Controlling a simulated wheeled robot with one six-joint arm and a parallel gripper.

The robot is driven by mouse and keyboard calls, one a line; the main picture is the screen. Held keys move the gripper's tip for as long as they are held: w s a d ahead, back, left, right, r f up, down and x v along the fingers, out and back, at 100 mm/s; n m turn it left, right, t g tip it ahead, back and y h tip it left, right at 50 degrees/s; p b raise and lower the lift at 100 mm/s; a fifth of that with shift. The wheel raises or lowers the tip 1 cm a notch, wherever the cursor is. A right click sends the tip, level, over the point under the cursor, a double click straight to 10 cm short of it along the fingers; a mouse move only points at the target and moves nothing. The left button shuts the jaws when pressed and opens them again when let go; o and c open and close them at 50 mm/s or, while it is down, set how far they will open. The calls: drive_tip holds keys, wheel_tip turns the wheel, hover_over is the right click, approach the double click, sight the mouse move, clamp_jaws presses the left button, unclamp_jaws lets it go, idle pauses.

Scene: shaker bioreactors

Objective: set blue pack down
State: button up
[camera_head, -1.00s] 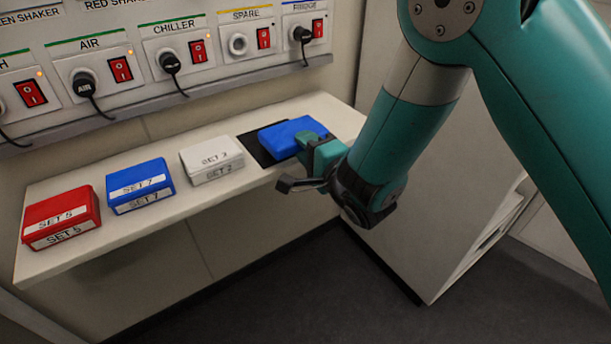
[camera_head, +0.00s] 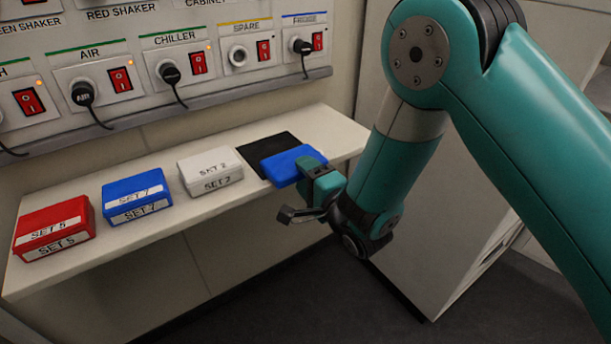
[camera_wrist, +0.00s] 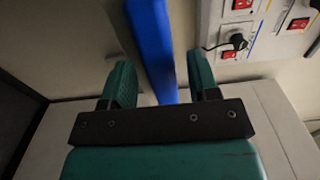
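The blue pack (camera_head: 287,165) is at the right part of the shelf, over the front part of a black mat (camera_head: 262,146). In the camera_head view I cannot tell whether it rests on the mat or hovers just above. My gripper (camera_head: 318,172) is at the pack's right end, reaching in from the right. In the camera_wrist view the blue pack (camera_wrist: 153,45) stands edge-on between the two fingers of my gripper (camera_wrist: 162,85). The pack's right end is hidden by the gripper.
Left along the shelf (camera_head: 150,232) stand a white SET 2 box (camera_head: 210,172), a blue SET 7 box (camera_head: 137,196) and a red SET 5 box (camera_head: 53,232). A socket panel (camera_head: 215,50) with plugs and red switches is behind. A pale cabinet (camera_head: 440,240) stands at right.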

drive_tip(key=b+v, duration=0.1)
drive_tip(key=v, duration=1.1)
drive_tip(key=shift+r, duration=0.2)
